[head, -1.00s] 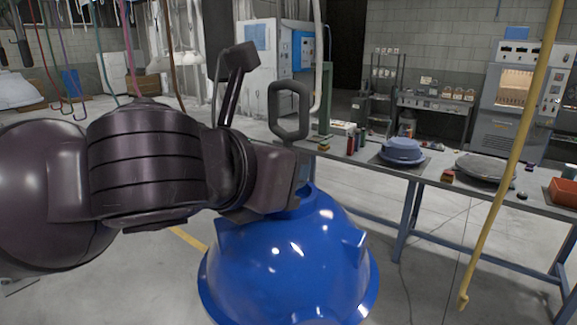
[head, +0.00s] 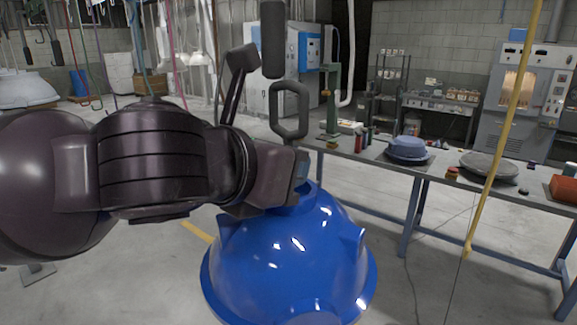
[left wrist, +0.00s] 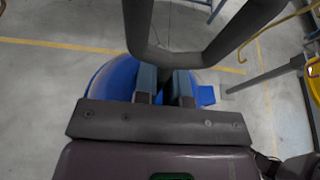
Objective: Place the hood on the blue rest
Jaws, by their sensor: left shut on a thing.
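The hood, a large glossy blue dome (head: 285,255), hangs in front of me, roughly upright, above the floor. It has a dark grey loop handle (head: 288,110) on top. My left gripper (head: 300,172) is shut at the base of this loop, its fingers partly hidden by my arm. In the left wrist view, the finger pads (left wrist: 166,86) close at the loop (left wrist: 172,58), with the blue dome (left wrist: 108,80) below. A blue round piece (head: 407,147), perhaps the blue rest, stands on the grey table, right of and beyond the hood. My right gripper is out of view.
The table (head: 350,152) also bears a grey disc (head: 488,164), small bottles and an orange-red box (head: 565,188). A yellow pole (head: 505,130) crosses in front of it. A dark hanging bar (head: 272,40) is above the loop. Open floor lies between the hood and table.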

